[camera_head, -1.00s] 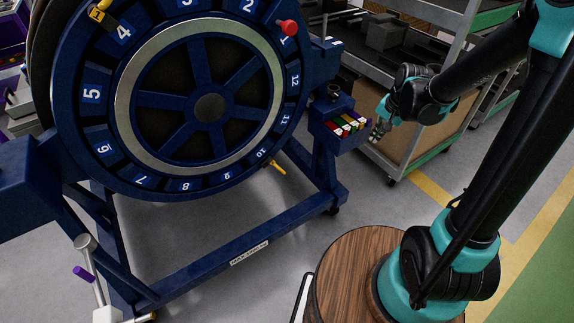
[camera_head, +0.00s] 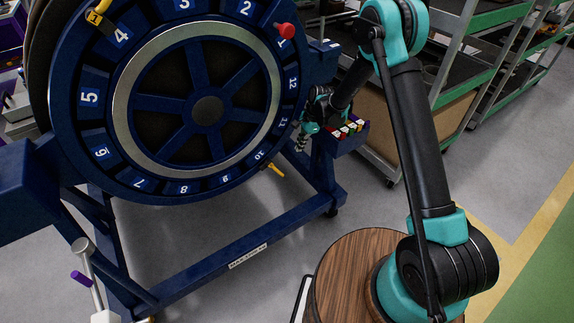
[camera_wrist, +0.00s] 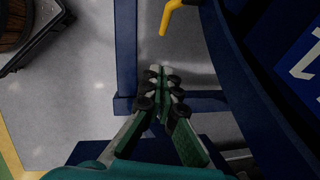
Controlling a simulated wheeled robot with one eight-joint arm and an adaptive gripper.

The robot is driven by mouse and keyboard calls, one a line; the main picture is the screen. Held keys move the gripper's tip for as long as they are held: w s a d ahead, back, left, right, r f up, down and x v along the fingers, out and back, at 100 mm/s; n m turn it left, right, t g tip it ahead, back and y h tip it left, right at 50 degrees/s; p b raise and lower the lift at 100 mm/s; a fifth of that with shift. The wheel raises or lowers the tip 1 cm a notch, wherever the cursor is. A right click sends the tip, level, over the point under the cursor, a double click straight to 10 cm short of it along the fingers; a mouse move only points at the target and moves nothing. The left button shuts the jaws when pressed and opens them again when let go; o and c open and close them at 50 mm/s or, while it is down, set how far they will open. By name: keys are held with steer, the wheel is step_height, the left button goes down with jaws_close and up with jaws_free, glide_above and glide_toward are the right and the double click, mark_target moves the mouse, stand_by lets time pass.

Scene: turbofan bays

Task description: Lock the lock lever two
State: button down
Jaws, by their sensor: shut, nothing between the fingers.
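A large blue numbered wheel (camera_head: 150,180) stands in a blue frame. A yellow lever (camera_head: 275,168) sticks out at its lower right rim near number 10, and it also shows at the top of the wrist view (camera_wrist: 171,15). Another yellow lever (camera_head: 97,16) is at the upper left rim near number 4. I cannot tell which one is lock lever two. My gripper (camera_head: 301,143) is by the wheel's right rim near number 11, above and right of the lower yellow lever. In the wrist view my gripper (camera_wrist: 163,80) is shut and empty, apart from the lever.
A small blue box with coloured blocks (camera_head: 348,130) is right beside my gripper. A red knob (camera_head: 286,30) sits by number 1. The blue frame's lower beam (camera_head: 235,255) runs along the floor. A grey-headed post with a purple handle (camera_head: 82,278) stands lower left.

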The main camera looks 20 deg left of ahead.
mark_target(275, 169)
steer(key=s+a+x, duration=0.2)
steer(key=x, duration=1)
steer(key=shift+a, duration=0.15)
steer(key=shift+f, duration=0.1)
